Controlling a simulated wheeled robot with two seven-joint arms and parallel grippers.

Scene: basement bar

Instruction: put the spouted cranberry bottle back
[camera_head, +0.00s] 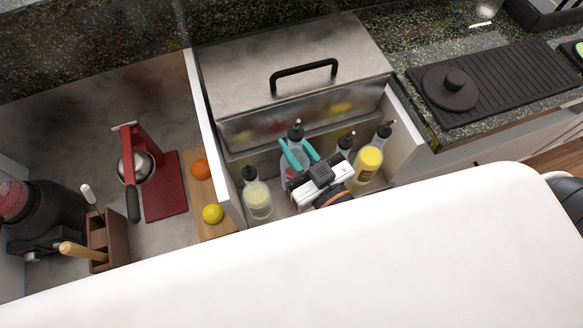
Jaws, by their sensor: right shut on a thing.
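The spouted cranberry bottle (294,148) stands in the bottle well (232,202) in front of the metal lidded bin. It has a dark pour spout on top and a reddish tint low down. My right gripper (299,151) has its teal fingers on either side of the bottle's upper part and is shut on it. The gripper body hides much of the bottle's lower part, so I cannot tell whether its base touches the well floor. My left gripper is not in view.
A pale yellow spouted bottle (257,196) stands left in the well. A yellow-labelled bottle (368,162) and another dark-spouted bottle (345,143) stand right. The steel lid (290,66) with its black handle is behind. A red press (160,180) and fruit board (208,187) are left.

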